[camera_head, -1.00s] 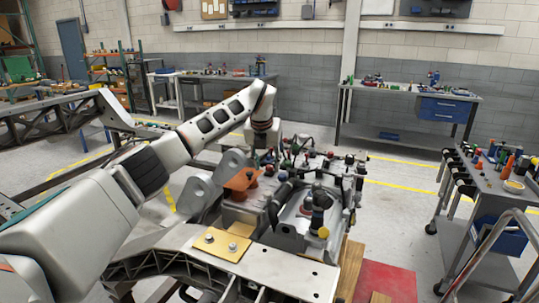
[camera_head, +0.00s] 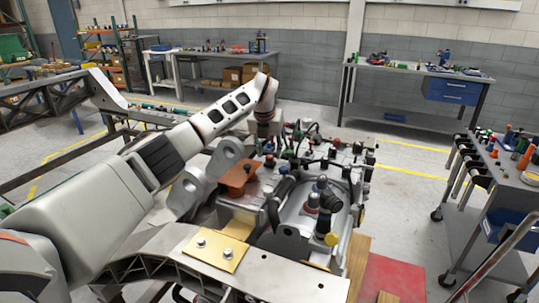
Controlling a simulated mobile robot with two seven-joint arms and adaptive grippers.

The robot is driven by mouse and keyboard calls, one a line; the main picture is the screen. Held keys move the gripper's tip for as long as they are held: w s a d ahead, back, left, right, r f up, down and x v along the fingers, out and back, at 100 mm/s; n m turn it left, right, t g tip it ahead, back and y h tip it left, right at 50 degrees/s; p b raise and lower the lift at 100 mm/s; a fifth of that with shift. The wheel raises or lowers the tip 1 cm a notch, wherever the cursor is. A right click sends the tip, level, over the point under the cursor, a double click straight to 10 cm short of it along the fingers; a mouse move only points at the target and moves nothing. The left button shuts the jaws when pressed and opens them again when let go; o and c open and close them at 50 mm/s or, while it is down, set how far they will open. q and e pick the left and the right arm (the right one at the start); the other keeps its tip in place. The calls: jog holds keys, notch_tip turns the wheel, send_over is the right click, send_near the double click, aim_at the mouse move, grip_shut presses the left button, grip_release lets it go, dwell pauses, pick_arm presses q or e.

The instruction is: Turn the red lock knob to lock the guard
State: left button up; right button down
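The fixture with its chassis parts (camera_head: 285,243) stands in the middle of the head view. On its right side a curved grey housing (camera_head: 345,190) surrounds grey cylindrical parts, one with a red ring (camera_head: 312,206). A small red knob-like part (camera_head: 269,160) shows near the back left of the fixture, but I cannot tell for sure which part is the lock knob. My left arm reaches in from the left, and its wrist bends down behind the fixture. My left gripper (camera_head: 268,138) is small and partly hidden by clutter there; its fingers cannot be made out. My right gripper is not seen.
A yellow knob (camera_head: 331,239) and an orange-brown bracket (camera_head: 237,177) sit on the fixture. A grey tool cart (camera_head: 508,180) stands at the right. A workbench (camera_head: 410,72) stands by the back wall.

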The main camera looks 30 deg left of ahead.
pick_arm(q)
jog(key=shift+x, duration=0.9)
grip_shut()
jog(key=shift+r, duration=0.1)
